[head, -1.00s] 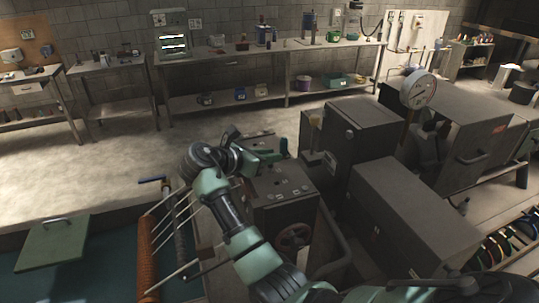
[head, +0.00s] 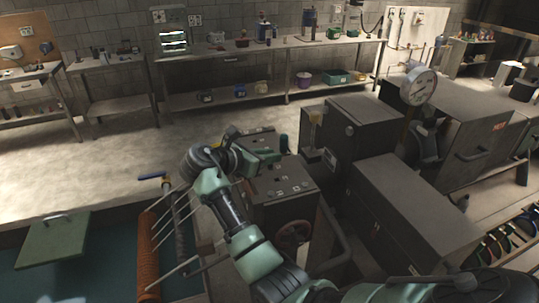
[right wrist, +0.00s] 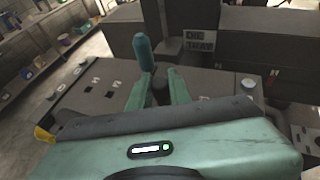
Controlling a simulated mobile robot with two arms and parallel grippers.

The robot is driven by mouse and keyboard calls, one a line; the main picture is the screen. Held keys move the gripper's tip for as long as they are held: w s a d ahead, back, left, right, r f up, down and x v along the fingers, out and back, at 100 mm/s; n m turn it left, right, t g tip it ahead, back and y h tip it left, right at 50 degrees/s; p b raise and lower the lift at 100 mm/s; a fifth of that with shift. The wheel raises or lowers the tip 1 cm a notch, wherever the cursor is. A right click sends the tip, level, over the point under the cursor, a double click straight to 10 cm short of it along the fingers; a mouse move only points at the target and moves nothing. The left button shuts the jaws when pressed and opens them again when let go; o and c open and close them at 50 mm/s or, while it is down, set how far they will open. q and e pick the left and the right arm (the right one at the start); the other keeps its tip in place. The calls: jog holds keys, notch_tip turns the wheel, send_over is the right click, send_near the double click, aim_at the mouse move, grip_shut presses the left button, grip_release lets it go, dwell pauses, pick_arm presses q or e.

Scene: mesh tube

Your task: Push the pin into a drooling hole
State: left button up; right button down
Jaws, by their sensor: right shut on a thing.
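In the right wrist view, my right gripper (right wrist: 158,86) has its two green fingers around a small dark piece (right wrist: 160,92), which I take to be the pin; its far end is hidden. A blue cylinder (right wrist: 143,52) stands upright just beyond the left finger, and it also shows in the head view (head: 283,142). In the head view my right gripper (head: 268,156) is over the grey box-shaped machine (head: 282,182). An orange mesh tube (head: 147,245) lies at the lower left, with several thin pale rods or streams beside it. My left gripper is not in view.
A water-filled tank (head: 40,272) with a green plate (head: 52,242) is at the lower left. A blue-handled tool (head: 152,177) lies on its edge. Large grey cabinets (head: 410,215) and a dial gauge (head: 419,86) crowd the right. The floor behind is clear.

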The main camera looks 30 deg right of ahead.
jog(key=shift+f, duration=0.4)
jog(key=c, duration=1.5)
grip_release()
jog(key=shift+o, duration=1.3)
jog(key=shift+s, duration=0.15)
jog(key=shift+s+r, duration=0.15)
jog(key=shift+r, duration=0.05)
